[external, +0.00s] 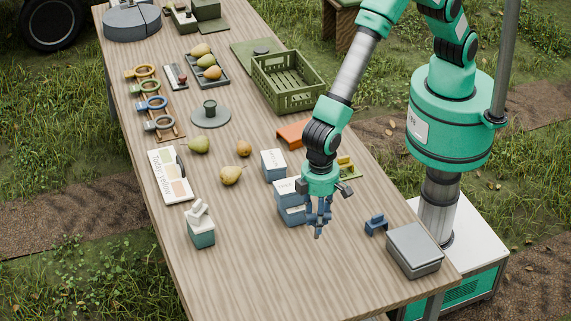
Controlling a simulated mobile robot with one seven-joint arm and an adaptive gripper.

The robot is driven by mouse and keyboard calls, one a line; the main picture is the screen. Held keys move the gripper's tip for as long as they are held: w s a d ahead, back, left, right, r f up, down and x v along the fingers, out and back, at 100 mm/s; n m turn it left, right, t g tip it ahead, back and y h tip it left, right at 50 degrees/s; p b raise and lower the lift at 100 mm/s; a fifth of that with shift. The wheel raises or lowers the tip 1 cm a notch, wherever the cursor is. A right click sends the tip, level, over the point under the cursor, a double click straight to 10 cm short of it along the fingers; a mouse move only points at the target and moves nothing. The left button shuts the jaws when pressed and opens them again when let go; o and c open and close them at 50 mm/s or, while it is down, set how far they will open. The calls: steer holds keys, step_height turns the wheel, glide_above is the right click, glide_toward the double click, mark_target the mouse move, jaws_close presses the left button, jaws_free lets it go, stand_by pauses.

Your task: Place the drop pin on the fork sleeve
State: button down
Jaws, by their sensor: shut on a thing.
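My gripper (318,228) points down over the near right part of the wooden table, just right of the blue-grey boxes. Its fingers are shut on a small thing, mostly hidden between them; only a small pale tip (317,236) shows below. I take this to be the drop pin, but its shape is not clear. A small blue notched block (376,224) stands on the table to the right of my gripper, apart from it. It may be the fork sleeve, though the picture does not settle this.
Blue-grey boxes (291,213) stand close left of my gripper. A grey lidded box (414,250) sits at the right edge. The front table is clear.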

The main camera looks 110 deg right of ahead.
step_height(320, 180, up, 3)
steer(key=shift+r, duration=0.2)
steer(key=shift+d+r, duration=0.25)
steer(key=shift+d, duration=0.45)
steer(key=s+d+r+m+b, duration=0.1)
steer(key=s+d+m, duration=0.15)
steer(key=d, duration=0.95)
steer(key=s+d+r+m+t+y+b, duration=0.1)
steer(key=s+d+r+m, duration=0.15)
steer(key=d, duration=0.85)
steer(key=s+d+m+b, duration=0.1)
steer(key=s+d+m, duration=0.15)
steer(key=d, duration=0.95)
steer(key=s+d+m+b, duration=0.2)
steer(key=s+d+m, duration=0.1)
steer(key=s+d, duration=0.95)
steer(key=s+d+f+m+t+b, duration=0.1)
steer(key=s+d+f+m, duration=0.15)
steer(key=s, duration=0.55)
steer(key=s+d+f+m+b, duration=0.1)
steer(key=s+d+m, duration=0.15)
steer(key=s, duration=0.55)
steer(key=shift+n+h, duration=0.4)
steer(key=shift+n, duration=0.05)
steer(key=shift+s+d+f, duration=0.1)
steer(key=shift+d+f, duration=0.1)
steer(key=shift+f, duration=1.1)
steer(key=shift+d+f, duration=0.15)
steer(key=shift+f, duration=1.15)
